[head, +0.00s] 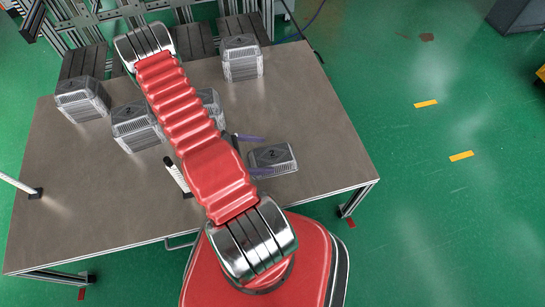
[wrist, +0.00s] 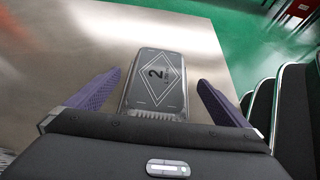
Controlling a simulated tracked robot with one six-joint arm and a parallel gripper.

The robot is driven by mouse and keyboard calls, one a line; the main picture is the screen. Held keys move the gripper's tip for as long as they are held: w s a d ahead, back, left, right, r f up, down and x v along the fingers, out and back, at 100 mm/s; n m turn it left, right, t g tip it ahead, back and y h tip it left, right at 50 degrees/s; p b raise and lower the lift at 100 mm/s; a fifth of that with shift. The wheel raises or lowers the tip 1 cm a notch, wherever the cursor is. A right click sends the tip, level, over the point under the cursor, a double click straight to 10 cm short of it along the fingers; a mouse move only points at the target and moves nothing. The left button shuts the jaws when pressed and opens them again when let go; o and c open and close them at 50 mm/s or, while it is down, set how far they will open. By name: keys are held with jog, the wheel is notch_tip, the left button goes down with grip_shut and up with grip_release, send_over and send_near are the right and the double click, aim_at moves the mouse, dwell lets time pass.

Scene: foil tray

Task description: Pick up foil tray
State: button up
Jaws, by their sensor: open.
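A single foil tray (head: 272,158) with a dark lid lies flat on the table near its right front part. In the wrist view the same foil tray (wrist: 156,82) shows a diamond mark with the figure 2, and it lies between the fingers. My gripper (wrist: 158,97) is open, with one purple finger on each side of the tray and a gap to each. In the head view my gripper (head: 254,154) is at the tray's left end, partly hidden behind my red arm.
Stacks of foil trays stand on the table (head: 70,170): one at the left (head: 82,98), one at the back (head: 241,58), one in the middle (head: 136,126), and another partly behind my arm (head: 211,105). A white rod (head: 18,185) stands at the left edge.

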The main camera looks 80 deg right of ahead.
aim_at(272, 155)
jog(key=shift+x, duration=2.55)
jog(key=shift+c, duration=0.5)
jog(key=c, duration=0.8)
jog(key=shift+c, duration=0.2)
notch_tip(272, 155, up, 9)
jog(key=shift+f, duration=0.1)
jog(key=shift+r, duration=0.55)
jog(key=shift+c, duration=0.2)
jog(key=shift+s, duration=0.1)
